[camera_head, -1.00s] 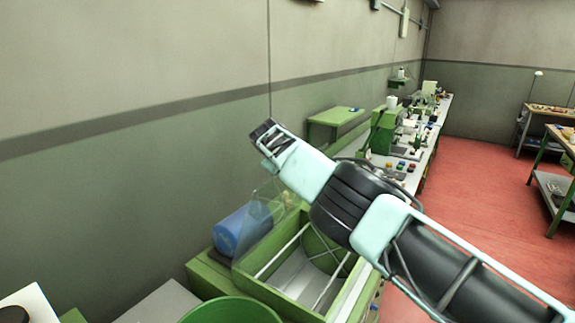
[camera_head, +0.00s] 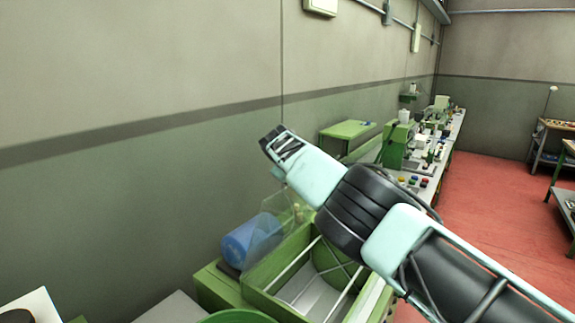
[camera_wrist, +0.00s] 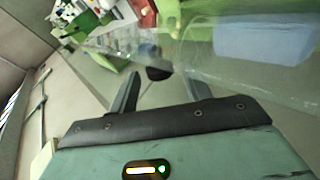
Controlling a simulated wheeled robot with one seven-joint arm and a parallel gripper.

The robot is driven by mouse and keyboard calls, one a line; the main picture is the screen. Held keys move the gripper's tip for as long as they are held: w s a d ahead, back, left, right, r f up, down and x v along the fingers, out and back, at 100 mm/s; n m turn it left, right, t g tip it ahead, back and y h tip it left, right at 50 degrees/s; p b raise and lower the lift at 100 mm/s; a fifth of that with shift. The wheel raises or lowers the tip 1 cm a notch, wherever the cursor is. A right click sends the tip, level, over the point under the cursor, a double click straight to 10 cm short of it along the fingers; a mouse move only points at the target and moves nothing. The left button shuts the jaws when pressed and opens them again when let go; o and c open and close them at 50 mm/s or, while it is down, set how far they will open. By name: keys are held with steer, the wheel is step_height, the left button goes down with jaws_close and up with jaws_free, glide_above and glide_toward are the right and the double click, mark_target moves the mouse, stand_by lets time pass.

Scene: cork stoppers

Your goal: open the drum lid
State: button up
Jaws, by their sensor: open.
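The drum housing is a green open-topped box (camera_head: 262,290) at the bottom centre of the head view, with pale bars and a rounded green form inside. A clear panel, which looks like the lid (camera_head: 283,238), stands raised along its left side. In the wrist view a clear sheet (camera_wrist: 185,47) crosses the upper part, close beyond my fingers. My gripper (camera_head: 273,140) is above and beyond the box in the head view. In the wrist view my gripper (camera_wrist: 160,80) is open. A small dark rounded thing (camera_wrist: 158,73) shows between the fingers; I cannot tell whether they touch it.
A blue cylinder (camera_head: 250,240) lies left of the box, behind the clear panel. A green table (camera_head: 347,130) stands by the wall beyond. A long bench (camera_head: 425,165) with machines runs along the wall. The red floor (camera_head: 485,205) at the right is largely clear.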

steer(key=b+v, duration=0.7)
steer(key=v, duration=0.8)
steer(key=shift+s+r+b, duration=0.15)
steer(key=shift+s+b, duration=0.15)
steer(key=shift+b, duration=0.1)
